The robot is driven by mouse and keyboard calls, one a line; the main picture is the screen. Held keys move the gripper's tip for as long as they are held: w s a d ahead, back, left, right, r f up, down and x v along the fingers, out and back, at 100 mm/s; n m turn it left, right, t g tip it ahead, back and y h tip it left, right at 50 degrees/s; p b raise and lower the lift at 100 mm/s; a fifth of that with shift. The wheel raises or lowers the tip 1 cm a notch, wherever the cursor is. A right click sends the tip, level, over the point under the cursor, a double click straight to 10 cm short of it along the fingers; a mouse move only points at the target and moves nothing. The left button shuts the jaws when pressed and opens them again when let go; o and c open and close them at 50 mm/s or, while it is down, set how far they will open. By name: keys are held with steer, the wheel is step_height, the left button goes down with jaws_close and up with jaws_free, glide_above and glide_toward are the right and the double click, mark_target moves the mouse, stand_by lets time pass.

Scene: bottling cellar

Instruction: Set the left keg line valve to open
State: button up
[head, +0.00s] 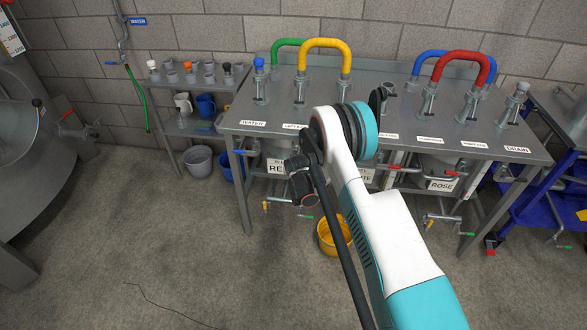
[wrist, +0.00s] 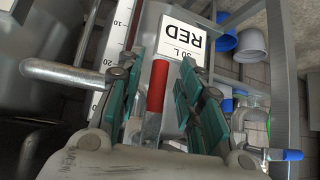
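In the wrist view a red-sleeved valve lever (wrist: 157,85) with a bare metal shank stands between the fingers of my gripper (wrist: 163,72). The gripper is open, with its teal pads on both sides of the lever and gaps visible.
The steel bench (head: 240,112) stands over the kegs, with coloured hoses on top, including a yellow hose (head: 326,43). A yellow bucket (head: 325,236) is on the floor below. A blue-handled tap (wrist: 285,155) is right of the gripper in the wrist view.

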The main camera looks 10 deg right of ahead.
steer(key=d+v, duration=0.1)
steer(key=v, duration=1.1)
steer(key=shift+a, duration=0.5)
steer(key=s+d+r, duration=0.1)
steer(key=s+r, duration=0.4)
steer(key=r, duration=0.4)
steer(key=s+d+r+g, duration=0.15)
steer(key=s+r, duration=0.25)
steer(key=r, duration=0.5)
steer(key=s+d+r+t, duration=0.1)
steer(key=s+r, duration=0.4)
steer(key=r, duration=0.4)
steer(key=s+d+r, duration=0.1)
steer(key=s+r, duration=0.2)
steer(key=s, duration=1.1)
steer(key=s+d+r+n+g+y, duration=0.1)
steer(key=s+r, duration=0.2)
steer(key=s, duration=1.1)
steer(key=shift+s+d, duration=0.15)
steer(key=shift+s, duration=0.15)
steer(key=shift+r, duration=0.1)
